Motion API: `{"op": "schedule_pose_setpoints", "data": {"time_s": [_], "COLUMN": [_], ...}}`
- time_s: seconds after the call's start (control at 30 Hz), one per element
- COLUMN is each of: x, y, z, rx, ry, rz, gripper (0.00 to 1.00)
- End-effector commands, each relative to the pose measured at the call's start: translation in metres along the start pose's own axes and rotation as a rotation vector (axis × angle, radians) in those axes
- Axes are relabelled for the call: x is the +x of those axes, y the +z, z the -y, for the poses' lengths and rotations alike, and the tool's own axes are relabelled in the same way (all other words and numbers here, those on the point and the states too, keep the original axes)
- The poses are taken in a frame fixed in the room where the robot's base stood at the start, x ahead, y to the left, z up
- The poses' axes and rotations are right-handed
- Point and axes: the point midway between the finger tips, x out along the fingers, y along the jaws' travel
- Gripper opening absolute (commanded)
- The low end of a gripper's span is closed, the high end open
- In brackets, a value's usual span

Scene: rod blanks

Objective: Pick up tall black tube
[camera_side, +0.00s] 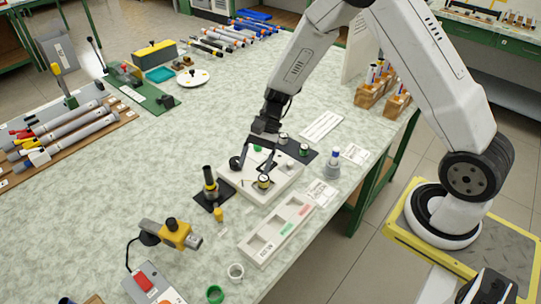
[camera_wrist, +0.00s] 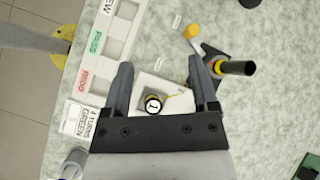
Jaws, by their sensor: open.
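The tall black tube (camera_side: 209,180) stands upright on a small black square base in the side view, left of a white fixture block (camera_side: 282,186). It has a yellow band near its lower part. In the wrist view the tube (camera_wrist: 238,68) shows at the right, outside and beyond the right finger, and its yellow band faces the gripper. My gripper (camera_wrist: 161,68) is open, with nothing between its fingers. It hangs over the white fixture, apart from the tube. Part of the fixture is hidden by the gripper.
A yellow-rimmed jar (camera_wrist: 153,103) marked 1 sits on the fixture below my fingers. A small yellow piece (camera_side: 219,214) lies close to the tube's base. A tray with labelled slots (camera_side: 248,247) and a yellow-black tool (camera_side: 178,233) are nearby. Bare table lies left of the tube.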

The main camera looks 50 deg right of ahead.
Motion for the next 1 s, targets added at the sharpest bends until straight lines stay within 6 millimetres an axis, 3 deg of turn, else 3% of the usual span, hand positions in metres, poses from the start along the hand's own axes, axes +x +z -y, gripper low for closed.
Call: {"op": "schedule_pose_setpoints", "data": {"time_s": [0.5,1.0], "x": [0.031,0.035], "y": [-0.053,-0.097], "z": [0.062,0.084], "rx": [0.351,0.494], "ry": [-0.303,-0.531], "rz": [0.435,0.739], "gripper": [0.76,0.76]}}
